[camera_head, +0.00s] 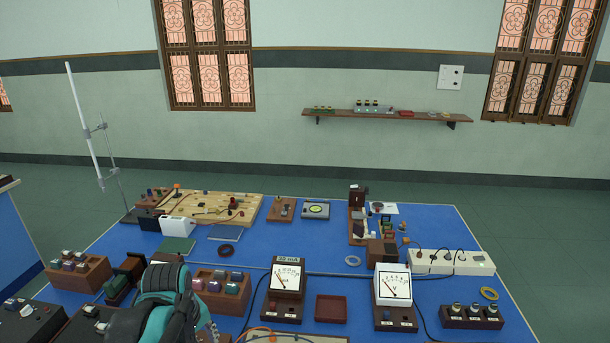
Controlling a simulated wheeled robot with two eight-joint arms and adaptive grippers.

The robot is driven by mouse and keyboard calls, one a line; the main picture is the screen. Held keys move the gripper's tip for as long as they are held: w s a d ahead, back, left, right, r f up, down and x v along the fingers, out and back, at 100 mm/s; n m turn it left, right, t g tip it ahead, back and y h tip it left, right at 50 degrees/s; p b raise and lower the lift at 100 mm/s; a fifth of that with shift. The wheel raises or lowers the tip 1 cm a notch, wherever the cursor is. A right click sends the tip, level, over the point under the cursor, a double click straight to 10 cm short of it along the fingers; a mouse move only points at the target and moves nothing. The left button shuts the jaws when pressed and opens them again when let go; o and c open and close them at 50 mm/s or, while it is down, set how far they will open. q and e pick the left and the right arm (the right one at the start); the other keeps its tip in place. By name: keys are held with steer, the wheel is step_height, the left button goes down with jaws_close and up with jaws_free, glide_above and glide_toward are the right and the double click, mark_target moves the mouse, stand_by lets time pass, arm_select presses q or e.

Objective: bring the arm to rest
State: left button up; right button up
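Part of one of my arms, teal and black (165,290), rises at the bottom left of the head view, in front of the blue bench (310,262). Its links look folded close together. I can make out no fingertips on it, and it hides part of the bench's front left. My other arm does not show. Neither gripper can be seen in this view.
Beside the arm stand a wooden block of cells (222,303) and a dark wooden stand (125,280). Two meters (286,282) (394,288) and a red tray (331,308) stand to the right. A tall rod stand (110,160) rises at the back left.

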arm_select(q)
steer(key=s+d+f+m+t, duration=0.1)
steer(key=s+d+m+t, duration=0.4)
steer(key=s+m, duration=0.3)
steer(key=shift+d+f+m, duration=0.4)
steer(key=shift+d+m, duration=0.5)
steer(key=shift+m, duration=0.2)
